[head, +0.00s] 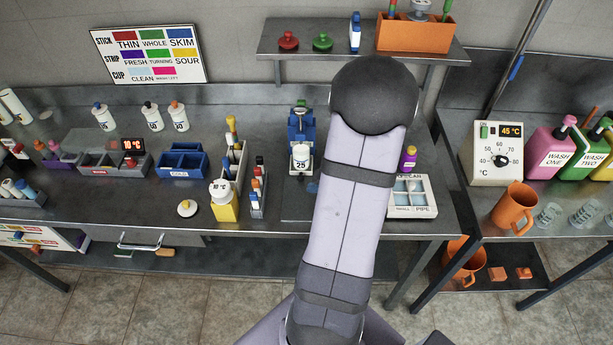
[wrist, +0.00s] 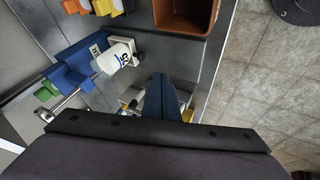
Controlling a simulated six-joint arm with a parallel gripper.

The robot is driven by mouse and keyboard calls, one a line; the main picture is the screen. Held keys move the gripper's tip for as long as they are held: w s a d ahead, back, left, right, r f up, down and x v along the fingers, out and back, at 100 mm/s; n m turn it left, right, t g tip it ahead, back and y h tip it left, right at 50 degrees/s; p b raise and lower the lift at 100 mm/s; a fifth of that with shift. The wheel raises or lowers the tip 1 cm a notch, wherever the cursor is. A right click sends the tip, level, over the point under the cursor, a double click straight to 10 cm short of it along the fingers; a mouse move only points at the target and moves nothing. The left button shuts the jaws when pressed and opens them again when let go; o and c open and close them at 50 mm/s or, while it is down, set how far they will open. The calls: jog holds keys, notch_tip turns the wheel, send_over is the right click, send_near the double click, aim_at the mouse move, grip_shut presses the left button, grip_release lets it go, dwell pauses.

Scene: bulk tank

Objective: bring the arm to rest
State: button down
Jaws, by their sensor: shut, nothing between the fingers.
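My arm, grey and white, rises through the middle of the head view and bends at a dark rounded joint near the shelf. My gripper is hidden behind it there. In the wrist view my gripper (wrist: 165,80) shows as narrow dark blue fingers closed together, with nothing held between them. It points over the steel bench (wrist: 210,60). A blue stand (wrist: 75,67) with a white bottle (wrist: 115,57) is to the left of the fingers, apart from them. The same stand (head: 301,122) and bottle (head: 301,158) show just left of my arm in the head view.
A wall shelf (head: 345,48) holds red and green knobs and an orange box (head: 415,38). A white tray (head: 412,211) lies right of my arm. A yellow bottle (head: 225,210) and racks stand left. An orange jug (head: 513,206) stands on the right bench.

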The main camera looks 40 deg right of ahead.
jog(key=w+a+r+m+g+h, duration=0.2)
jog(key=a+r+m+g, duration=0.25)
jog(key=a, duration=0.55)
jog(key=s+a+m+g+y, duration=0.1)
jog(key=s+a, duration=0.3)
jog(key=a, duration=0.4)
jog(key=s+a+r+m+g+y, duration=0.1)
jog(key=s+a+m+y, duration=0.1)
jog(key=s+a, duration=0.3)
jog(key=a, duration=0.4)
jog(key=shift+s+a+r+g, duration=0.15)
jog(key=shift+s+a+g, duration=0.15)
jog(key=shift+g, duration=0.05)
